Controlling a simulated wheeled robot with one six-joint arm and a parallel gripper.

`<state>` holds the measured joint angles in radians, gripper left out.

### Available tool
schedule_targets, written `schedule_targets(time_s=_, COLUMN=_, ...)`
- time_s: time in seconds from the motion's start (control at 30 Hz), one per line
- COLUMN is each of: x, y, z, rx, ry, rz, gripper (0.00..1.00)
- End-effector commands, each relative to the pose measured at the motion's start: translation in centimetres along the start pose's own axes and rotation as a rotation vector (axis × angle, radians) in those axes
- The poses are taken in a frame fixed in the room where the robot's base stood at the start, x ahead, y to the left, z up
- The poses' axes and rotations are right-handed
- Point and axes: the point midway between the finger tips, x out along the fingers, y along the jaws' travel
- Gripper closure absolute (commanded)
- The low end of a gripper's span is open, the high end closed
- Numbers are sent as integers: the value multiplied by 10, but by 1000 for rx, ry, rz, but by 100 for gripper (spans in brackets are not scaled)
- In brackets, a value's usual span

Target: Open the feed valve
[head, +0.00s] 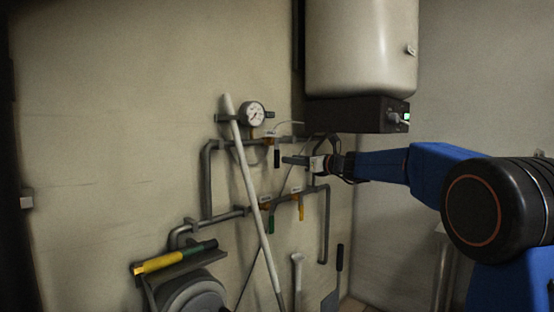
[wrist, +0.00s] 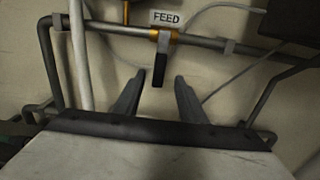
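The feed valve is a brass body on the upper grey pipe with a black lever (head: 277,158) hanging straight down from it. In the wrist view the black lever (wrist: 159,70) hangs just under the white FEED label (wrist: 179,18), across the pipe's line. My gripper (head: 283,161) reaches in from the right, close to the lever. In the wrist view my gripper's two fingers (wrist: 160,77) are apart, with the lever seen between their tips. I cannot tell whether the lever lies within the fingers' reach; no contact shows.
A pale pole (head: 249,185) leans across the pipes left of the lever. A pressure gauge (head: 253,114) sits above. A lower pipe carries a green lever (head: 270,221) and a yellow lever (head: 302,208). A white tank (head: 361,48) and black box (head: 350,115) hang upper right.

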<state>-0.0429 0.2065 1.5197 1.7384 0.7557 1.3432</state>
Motion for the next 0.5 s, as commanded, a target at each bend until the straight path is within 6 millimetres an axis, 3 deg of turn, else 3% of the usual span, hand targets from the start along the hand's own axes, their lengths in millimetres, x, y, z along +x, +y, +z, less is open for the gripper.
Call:
schedule_targets(time_s=0.2, x=41, y=0, z=-1, rx=0, ry=1, rz=2, gripper=62)
schedule_targets(time_s=0.5, x=80, y=0, z=-1, rx=1, ry=0, rz=1, gripper=62)
